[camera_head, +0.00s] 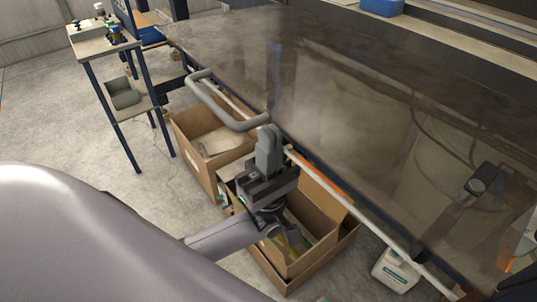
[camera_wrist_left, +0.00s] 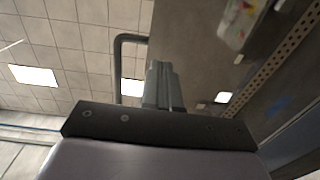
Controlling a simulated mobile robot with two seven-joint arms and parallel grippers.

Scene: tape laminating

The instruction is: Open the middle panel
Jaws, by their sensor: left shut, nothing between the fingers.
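The dark, glossy panel (camera_head: 330,90) spans the upper right of the head view, and its surface also shows in the left wrist view (camera_wrist_left: 195,45). A grey bar handle (camera_head: 212,104) sticks out from its near edge; in the left wrist view the handle (camera_wrist_left: 118,65) bends left of the fingers. My left gripper (camera_head: 268,138) is shut and empty, fingers pointing up, close to the handle's near end. I cannot tell whether it touches the handle or the edge. My right gripper is not in view.
Open cardboard boxes (camera_head: 187,122) stand on the floor below the panel edge, one beneath my left gripper. A small shelf table (camera_head: 100,45) stands at the left. A white jug (camera_head: 396,270) is at the lower right. The floor between table and boxes is mostly clear.

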